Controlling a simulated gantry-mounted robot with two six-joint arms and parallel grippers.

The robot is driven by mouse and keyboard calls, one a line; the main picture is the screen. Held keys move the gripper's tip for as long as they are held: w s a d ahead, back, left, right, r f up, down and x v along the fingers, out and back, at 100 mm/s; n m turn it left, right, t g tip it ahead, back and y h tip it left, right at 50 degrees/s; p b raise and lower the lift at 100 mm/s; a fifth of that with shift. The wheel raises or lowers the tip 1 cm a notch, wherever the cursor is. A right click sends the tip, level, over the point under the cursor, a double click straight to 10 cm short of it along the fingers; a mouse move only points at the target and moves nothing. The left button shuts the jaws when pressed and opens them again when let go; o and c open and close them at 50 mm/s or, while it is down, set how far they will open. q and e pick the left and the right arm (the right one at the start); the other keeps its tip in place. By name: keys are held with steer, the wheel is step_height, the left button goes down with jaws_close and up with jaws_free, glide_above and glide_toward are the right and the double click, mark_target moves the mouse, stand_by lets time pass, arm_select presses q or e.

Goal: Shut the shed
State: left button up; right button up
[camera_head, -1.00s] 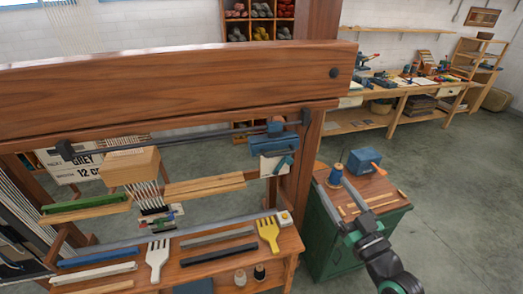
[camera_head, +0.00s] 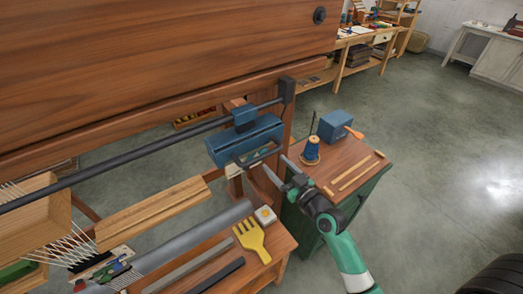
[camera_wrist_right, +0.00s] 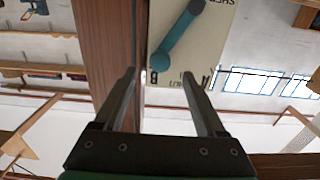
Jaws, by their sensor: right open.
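The shed lever (camera_wrist_right: 178,38) is a teal bar with a round end on a cream plate (camera_wrist_right: 218,45) marked with letters including A and B, upside down in the right wrist view. My right gripper (camera_wrist_right: 160,73) is open, its fingertips either side of the lever's round end. Whether they touch it is unclear. In the head view the right gripper (camera_head: 274,163) is at the loom's right post, below the blue box (camera_head: 245,141); the lever is largely hidden there. White warp threads (camera_head: 78,246) fan out at lower left. My left gripper is not in view.
The loom's thick wooden beam (camera_head: 160,65) fills the upper left. A green cabinet at right carries a blue spool (camera_head: 311,152) and a blue box with an orange handle (camera_head: 335,125). A yellow comb (camera_head: 251,241) lies on the loom's bench. Open floor lies further right.

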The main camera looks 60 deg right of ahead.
mark_target(263, 151)
steer(key=x, duration=0.8)
jaws_close()
stand_by(1.1)
